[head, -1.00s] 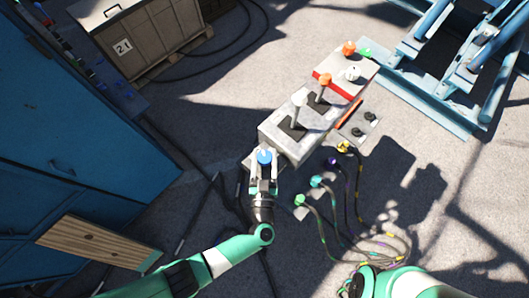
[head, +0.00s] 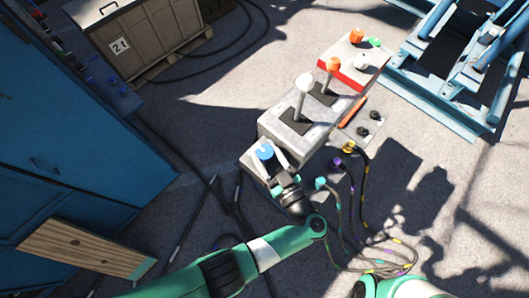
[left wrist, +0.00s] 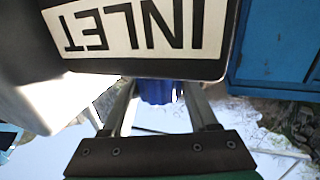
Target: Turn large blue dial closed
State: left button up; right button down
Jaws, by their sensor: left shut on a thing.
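The blue dial (head: 265,151) sits at the near left end of the grey control box (head: 288,145). My left gripper (head: 268,156) reaches it from the lower right, with one finger on each side, and is shut on it. In the left wrist view the blue dial (left wrist: 158,92) shows ribbed between the two fingers, partly hidden by a dark plate with a white INLET label (left wrist: 130,28). My right gripper is out of view; only part of my right arm shows at the bottom edge.
A white-knobbed lever (head: 303,84) and an orange-knobbed lever (head: 333,65) stand up on the box behind the dial. Coloured cable plugs, including a purple one (head: 337,162), lie right of the gripper. A blue cabinet (head: 70,130) stands left.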

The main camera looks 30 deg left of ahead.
pick_arm(q)
jog(key=shift+r, duration=0.1)
jog(key=o, duration=1.4)
jog(key=b+v, duration=0.3)
jog(key=v, duration=0.8)
jog(key=shift+s+d, duration=0.1)
jog(key=shift+d, duration=0.2)
